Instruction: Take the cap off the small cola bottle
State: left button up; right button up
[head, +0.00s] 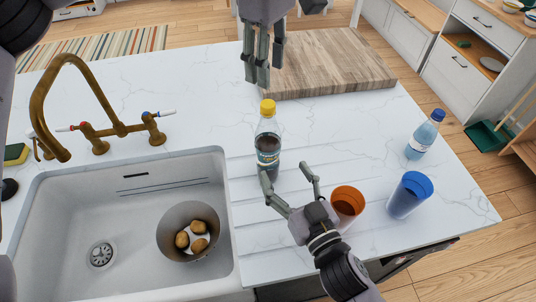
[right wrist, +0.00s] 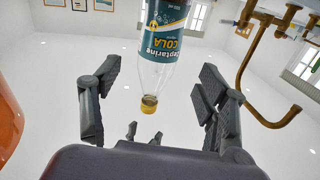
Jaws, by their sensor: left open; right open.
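The small cola bottle (head: 267,148) stands upright on the white counter, right of the sink, with its yellow cap (head: 267,107) on. My right gripper (head: 287,172) is open at the bottle's near right side, low by its base, with one finger overlapping the base in the head view. In the right wrist view, the bottle (right wrist: 162,35) appears upside down between the spread fingers, its yellow cap (right wrist: 149,104) lowest in the picture. My left gripper (head: 262,76) is open and empty, fingers pointing down, above and slightly behind the cap. Contact cannot be told.
An orange cup (head: 347,202) stands close to my right gripper. A blue cup (head: 409,194) and a water bottle (head: 425,135) are farther right. A wooden board (head: 330,65) lies behind. The sink (head: 60,215) holds a bowl (head: 172,225) of potatoes; a brass faucet (head: 75,65) stands behind it.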

aim_at(272, 153)
jog(key=x, duration=0.9)
jog(key=shift+w+a, duration=0.1)
jog(key=shift+w, duration=0.15)
jog(key=shift+c, duration=0.5)
grip_shut()
